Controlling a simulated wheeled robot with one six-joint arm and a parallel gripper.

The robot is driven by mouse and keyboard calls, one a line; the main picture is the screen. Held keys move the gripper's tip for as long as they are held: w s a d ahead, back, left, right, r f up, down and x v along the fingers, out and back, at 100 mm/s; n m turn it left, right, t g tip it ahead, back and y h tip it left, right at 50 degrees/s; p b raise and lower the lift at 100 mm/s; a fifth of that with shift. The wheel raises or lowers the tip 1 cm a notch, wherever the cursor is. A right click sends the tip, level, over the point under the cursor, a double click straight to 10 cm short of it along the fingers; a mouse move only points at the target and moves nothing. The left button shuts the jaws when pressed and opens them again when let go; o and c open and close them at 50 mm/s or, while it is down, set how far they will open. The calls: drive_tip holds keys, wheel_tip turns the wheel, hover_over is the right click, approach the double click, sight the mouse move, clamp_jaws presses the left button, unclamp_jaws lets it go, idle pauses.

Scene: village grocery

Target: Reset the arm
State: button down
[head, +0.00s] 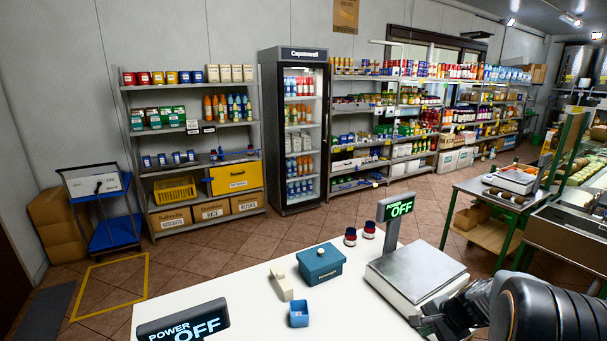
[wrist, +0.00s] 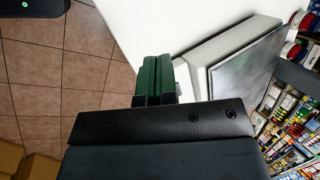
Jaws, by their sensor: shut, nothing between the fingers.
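My arm comes in from the lower right of the head view. My gripper (head: 424,322) is low beside the front right of the scale (head: 418,270). I cannot tell whether it touches the scale. In the wrist view the dark green fingers of my gripper (wrist: 154,78) are shut together with nothing between them. The scale (wrist: 238,62) lies to their right there, its metal plate tilted in the picture.
Stocked shelves, a drinks fridge (head: 297,130) and a side table (head: 500,190) stand beyond.

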drive_tip(key=s+a+r+n+h, duration=0.3)
drive_tip(key=s+a+r+n, duration=0.9)
drive_tip(key=s+a+n, duration=0.1)
drive_tip(key=shift+s+a+r+n+t+h+b, duration=0.25)
drive_tip(key=shift+s+a+t+b, duration=0.2)
drive_tip(key=shift+s+a, duration=0.5)
